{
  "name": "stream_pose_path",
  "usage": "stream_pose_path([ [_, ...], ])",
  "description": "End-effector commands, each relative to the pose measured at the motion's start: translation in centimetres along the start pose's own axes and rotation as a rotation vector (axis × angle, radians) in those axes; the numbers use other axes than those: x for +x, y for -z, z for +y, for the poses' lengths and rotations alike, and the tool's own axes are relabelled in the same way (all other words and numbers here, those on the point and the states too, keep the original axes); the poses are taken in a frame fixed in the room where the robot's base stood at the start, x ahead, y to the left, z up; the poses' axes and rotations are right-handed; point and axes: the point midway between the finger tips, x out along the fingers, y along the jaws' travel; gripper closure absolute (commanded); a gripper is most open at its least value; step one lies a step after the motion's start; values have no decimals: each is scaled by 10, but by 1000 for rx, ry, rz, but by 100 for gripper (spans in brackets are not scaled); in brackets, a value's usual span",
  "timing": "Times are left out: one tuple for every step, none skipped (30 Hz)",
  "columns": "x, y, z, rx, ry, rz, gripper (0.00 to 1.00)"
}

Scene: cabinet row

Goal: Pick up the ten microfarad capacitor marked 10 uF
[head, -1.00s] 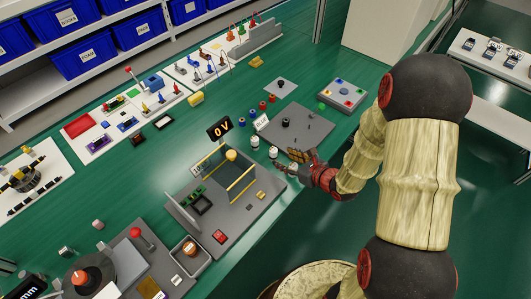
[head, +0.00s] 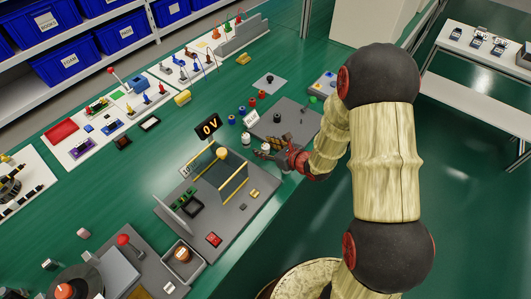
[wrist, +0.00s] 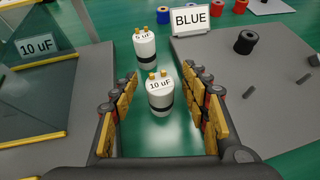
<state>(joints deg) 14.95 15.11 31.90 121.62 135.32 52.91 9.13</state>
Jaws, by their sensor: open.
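The capacitor marked 10 uF (wrist: 160,95) is a white upright cylinder with a dark band and two brass terminals. It stands on the green bench in the wrist view, between and a little beyond my gripper's fingers. My gripper (wrist: 158,84) is open and empty, with one finger on each side and visible gaps to the capacitor. A second white capacitor (wrist: 145,43), its label partly hidden and ending in uF, stands behind it. In the head view my gripper (head: 275,148) is low over the bench, by the second capacitor (head: 246,138).
A glass-sided fixture (head: 220,205) with a 10 uF card (wrist: 38,47) stands to the left. A grey plate (wrist: 255,90) with a black knob and pegs is on the right. A BLUE card (wrist: 191,19) stands behind. Green bench shows between the fixture and plate.

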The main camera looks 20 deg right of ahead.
Motion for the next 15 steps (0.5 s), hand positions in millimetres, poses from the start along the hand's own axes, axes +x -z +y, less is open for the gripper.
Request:
stream_pose_path([
  [0,-1,0,0,1,0,54],
  [0,-1,0,0,1,0,54],
  [-1,-1,0,0,1,0,54],
  [-1,-1,0,0,1,0,54],
  [-1,-1,0,0,1,0,55],
  [-1,-1,0,0,1,0,57],
  [-1,-1,0,0,1,0,59],
  [-1,-1,0,0,1,0,61],
  [-1,-1,0,0,1,0,63],
  [-1,-1,0,0,0,0,65],
  [-1,-1,0,0,1,0,66],
  [-1,-1,0,0,0,0,69],
  [-1,-1,0,0,0,0,70],
  [-1,-1,0,0,0,0,72],
  [-1,-1,0,0,0,0,74],
])
